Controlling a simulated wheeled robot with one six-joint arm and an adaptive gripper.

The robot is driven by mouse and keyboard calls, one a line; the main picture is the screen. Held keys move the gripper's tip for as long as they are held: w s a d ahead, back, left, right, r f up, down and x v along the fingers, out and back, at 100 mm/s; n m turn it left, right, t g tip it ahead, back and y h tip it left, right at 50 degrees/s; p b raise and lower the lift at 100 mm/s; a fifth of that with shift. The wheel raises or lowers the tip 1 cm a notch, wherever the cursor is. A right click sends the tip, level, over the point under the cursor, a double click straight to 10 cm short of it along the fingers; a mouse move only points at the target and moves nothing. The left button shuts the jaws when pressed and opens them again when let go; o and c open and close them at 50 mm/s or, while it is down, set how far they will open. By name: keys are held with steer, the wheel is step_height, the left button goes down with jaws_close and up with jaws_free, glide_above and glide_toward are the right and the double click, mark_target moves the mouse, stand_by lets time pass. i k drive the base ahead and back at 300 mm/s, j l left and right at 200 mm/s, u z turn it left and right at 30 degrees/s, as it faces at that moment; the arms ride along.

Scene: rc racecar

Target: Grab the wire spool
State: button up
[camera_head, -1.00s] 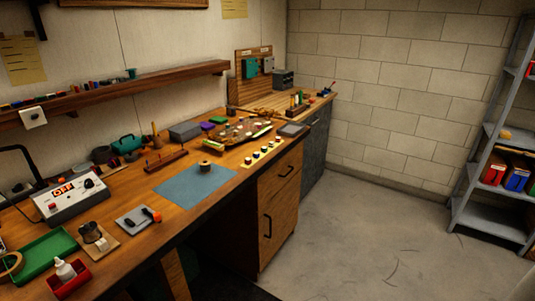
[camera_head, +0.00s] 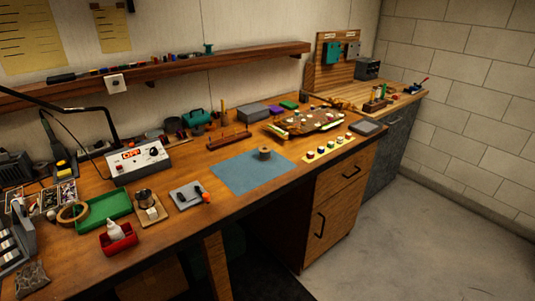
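A small brown spool (camera_head: 264,154) stands upright on the blue mat (camera_head: 240,178) on the wooden workbench, near the middle of the head view. It looks like the wire spool, with a dark hole in its top. Nothing covers it, and there is bare mat in front of it and to its left. A small green spool-like piece (camera_head: 208,49) stands on the wall shelf. My gripper is not in view.
A control box (camera_head: 138,160), green tray (camera_head: 104,209), red bin (camera_head: 117,239) and grey pad with an orange-tipped tool (camera_head: 188,195) lie left of the mat. A wooden rack (camera_head: 228,138) stands behind it. Coloured buttons (camera_head: 328,148) lie to its right. Floor at right is clear.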

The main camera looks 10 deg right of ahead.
mark_target(265, 152)
steer(key=i+j, duration=0.35)
steer(key=i+j+z, duration=0.15)
steer(key=i+j, duration=0.55)
steer(key=j, duration=0.3)
steer(key=i+z, duration=0.05)
